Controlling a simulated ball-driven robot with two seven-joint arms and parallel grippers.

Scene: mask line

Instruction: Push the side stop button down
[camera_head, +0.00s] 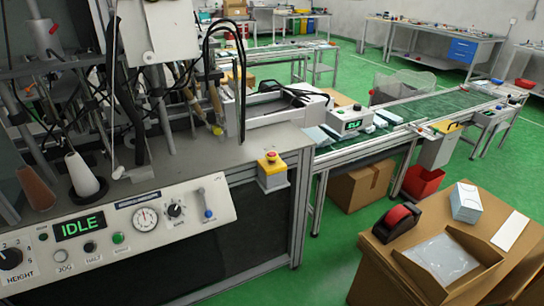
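The side stop button (271,156) is a red mushroom cap on a yellow housing. It sits on a small grey box (273,180) at the right front corner of the mask machine. The cap stands above the yellow housing, and nothing touches it. I cannot tell from here whether it is pressed or raised. Neither of my grippers is in view.
The machine's front panel (180,246) has an IDLE display (79,225), knobs and a gauge. Right of the button are a conveyor (430,106), a cardboard box (361,186) and a carton table (400,258) with a tape dispenser (396,221). Green floor lies between.

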